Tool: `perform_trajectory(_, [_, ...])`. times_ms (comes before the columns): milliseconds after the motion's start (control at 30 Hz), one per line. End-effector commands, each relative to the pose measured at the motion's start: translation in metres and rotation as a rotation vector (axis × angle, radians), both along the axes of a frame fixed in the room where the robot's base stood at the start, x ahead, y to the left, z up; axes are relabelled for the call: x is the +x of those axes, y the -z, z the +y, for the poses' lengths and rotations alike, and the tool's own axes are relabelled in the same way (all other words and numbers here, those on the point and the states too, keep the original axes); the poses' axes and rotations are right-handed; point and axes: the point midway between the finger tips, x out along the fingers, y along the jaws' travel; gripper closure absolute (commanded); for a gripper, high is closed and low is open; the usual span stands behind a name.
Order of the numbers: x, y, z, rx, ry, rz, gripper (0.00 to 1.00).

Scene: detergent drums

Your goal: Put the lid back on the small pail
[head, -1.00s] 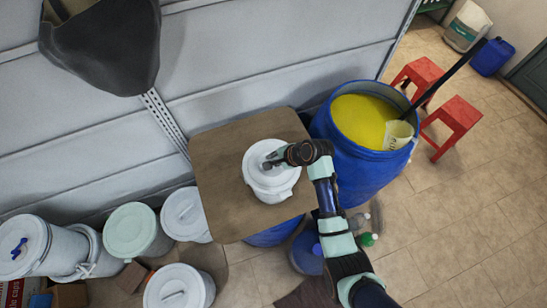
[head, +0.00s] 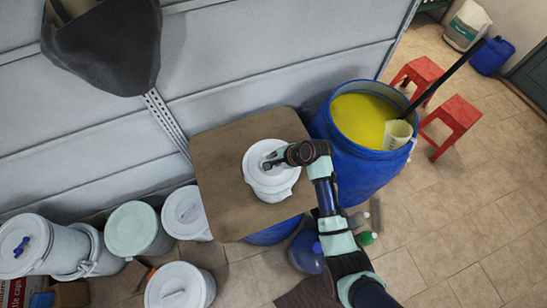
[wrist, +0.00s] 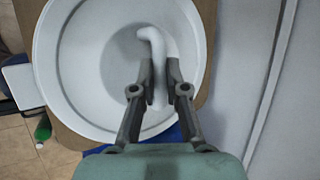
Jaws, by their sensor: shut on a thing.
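The small white pail (head: 272,193) stands upright on a brown square board. The round white lid (head: 258,152) is at the top of the pail, and it fills much of the wrist view (wrist: 85,75). A curved white handle (wrist: 152,38) rises from the lid. My gripper (head: 270,162) reaches in from the right over the lid. In the wrist view my gripper (wrist: 160,85) has its two fingers on either side of the handle, shut on it. Whether the lid is fully seated on the rim cannot be told.
The brown board (head: 222,195) rests on a blue drum (head: 273,233). Several lidded pails stand at lower left. A grey wall is behind.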

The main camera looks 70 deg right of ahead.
Motion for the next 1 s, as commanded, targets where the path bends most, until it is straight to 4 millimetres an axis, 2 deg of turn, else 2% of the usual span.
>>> perform_trajectory(233, [0.0,0.0001,-0.0001,0.0,0.0,0.0,1.0])
perform_trajectory(267, [0.0,0.0001,-0.0001,0.0,0.0,0.0,0.84])
perform_trajectory(400, [0.0001,0.0001,0.0,0.0,0.0,0.0,0.6])
perform_trajectory(433, [0.0,0.0001,-0.0001,0.0,0.0,0.0,0.58])
perform_trajectory(633, [0.0,0.0001,-0.0001,0.0,0.0,0.0,0.58])
perform_trajectory(800, [-0.0001,0.0003,0.0001,0.0,0.0,0.0,0.33])
perform_trajectory(1000, [-0.0001,0.0003,0.0,0.0,0.0,0.0,0.33])
